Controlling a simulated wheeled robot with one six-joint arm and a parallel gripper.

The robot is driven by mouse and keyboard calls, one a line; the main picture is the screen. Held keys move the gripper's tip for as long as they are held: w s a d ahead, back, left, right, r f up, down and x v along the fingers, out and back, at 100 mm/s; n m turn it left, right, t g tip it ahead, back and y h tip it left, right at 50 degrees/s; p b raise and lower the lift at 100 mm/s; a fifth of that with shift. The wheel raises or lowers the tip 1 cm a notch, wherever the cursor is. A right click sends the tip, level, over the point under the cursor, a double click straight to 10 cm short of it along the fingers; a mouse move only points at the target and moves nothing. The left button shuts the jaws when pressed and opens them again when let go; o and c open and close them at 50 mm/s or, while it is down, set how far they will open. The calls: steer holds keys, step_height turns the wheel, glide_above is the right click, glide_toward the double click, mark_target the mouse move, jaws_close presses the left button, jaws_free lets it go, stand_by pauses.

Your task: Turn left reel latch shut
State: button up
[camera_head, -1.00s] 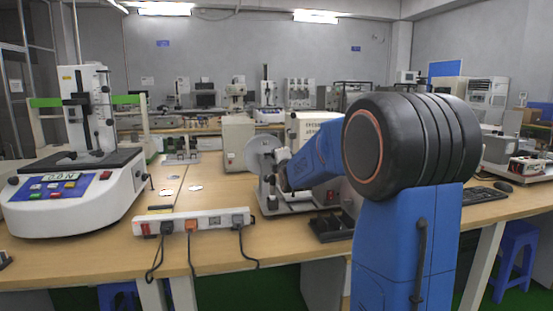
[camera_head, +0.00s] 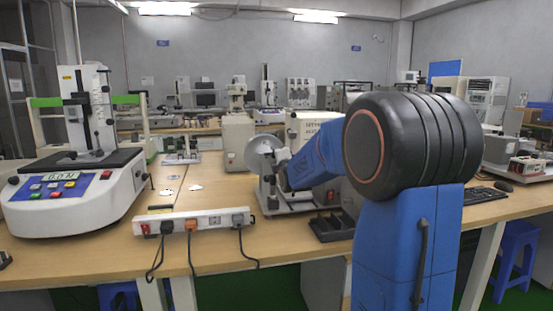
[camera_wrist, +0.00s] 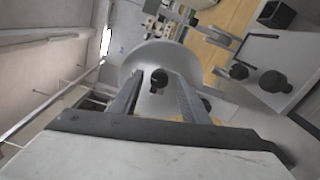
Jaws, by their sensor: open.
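The left reel shows as a pale round disc (camera_head: 262,147) on the bench machine, left of my arm; in the wrist view its pale disc (camera_wrist: 150,56) is partly behind my fingers. A small dark latch piece (camera_wrist: 158,78) stands at the disc's centre, between and just beyond my fingertips. My gripper (camera_wrist: 160,88) is open, with a finger on either side of the latch. I cannot tell whether either finger touches it. In the head view my arm hides the gripper's tips and part of the machine.
A white power strip (camera_head: 195,222) with cords lies along the bench's front edge. A large tester (camera_head: 75,190) with a blue panel stands at the left. A black tray (camera_head: 331,227) sits in front of the machine. The wooden bench (camera_head: 190,200) has free room left of the reel.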

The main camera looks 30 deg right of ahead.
steer(key=v, duration=1.7)
steer(key=shift+s+a, duration=0.1)
steer(key=shift+s, duration=0.05)
steer(key=s+a+f+m+g+y, duration=0.1)
steer(key=s+a+f+m+g, duration=0.3)
steer(key=s+f, duration=0.3)
steer(key=s+a+f+m+g+y, duration=0.2)
steer(key=s+a+f+m+g, duration=0.2)
steer(key=s, duration=1.2)
steer(key=s+a+f+m+g+y, duration=0.2)
steer(key=s+a+f+m+g, duration=0.2)
steer(key=s+a+f+m, duration=0.5)
steer(key=s, duration=0.2)
steer(key=shift+s+f+g, duration=0.3)
